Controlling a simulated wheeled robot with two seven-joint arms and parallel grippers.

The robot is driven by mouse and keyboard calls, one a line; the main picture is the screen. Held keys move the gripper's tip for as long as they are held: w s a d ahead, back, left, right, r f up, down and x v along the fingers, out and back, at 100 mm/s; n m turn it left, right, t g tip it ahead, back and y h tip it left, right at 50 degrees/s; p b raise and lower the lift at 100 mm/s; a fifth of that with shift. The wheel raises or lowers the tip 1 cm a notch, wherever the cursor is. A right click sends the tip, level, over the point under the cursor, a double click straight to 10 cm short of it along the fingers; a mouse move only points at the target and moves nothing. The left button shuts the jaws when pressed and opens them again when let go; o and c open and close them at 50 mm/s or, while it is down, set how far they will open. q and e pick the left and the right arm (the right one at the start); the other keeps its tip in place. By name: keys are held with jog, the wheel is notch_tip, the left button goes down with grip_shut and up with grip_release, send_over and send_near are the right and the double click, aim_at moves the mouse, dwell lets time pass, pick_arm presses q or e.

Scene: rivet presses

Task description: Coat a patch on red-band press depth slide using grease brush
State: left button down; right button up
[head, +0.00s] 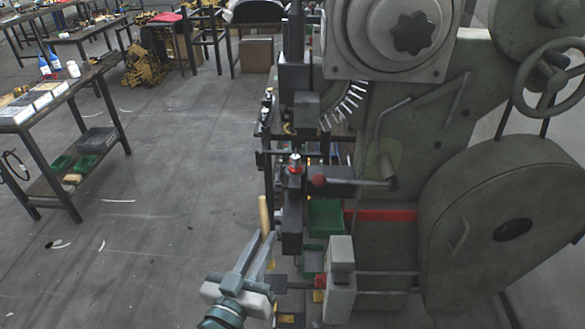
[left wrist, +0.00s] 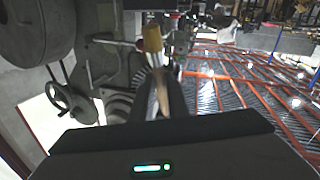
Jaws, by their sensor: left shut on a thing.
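The press (head: 400,130) is a large grey-green machine on the right of the head view, with a red band (head: 385,215) across its body. My left gripper (head: 264,238) is shut on the grease brush (head: 263,214), whose tan, wood-coloured end points up. In the left wrist view the brush (left wrist: 153,42) stands out beyond the fingers, with a yellowish far part. The brush is just left of a dark upright block (head: 292,228) on the press front; whether they touch cannot be told. Which part is the depth slide is unclear. My right gripper is not in view.
A lever with a red knob (head: 319,181) sticks out of the press front. Green bins (head: 325,217) and a grey control box (head: 340,280) sit close by. A handwheel (head: 548,80) is at upper right.

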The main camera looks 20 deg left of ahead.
pick_arm(q)
jog(key=w+a+f+p, duration=0.1)
jog(key=w, duration=1.3)
jog(key=w+a+f+p, duration=0.1)
jog(key=w+p, duration=0.1)
jog(key=w, duration=1.2)
jog(key=shift+a, duration=0.3)
jog(key=shift+f, duration=0.1)
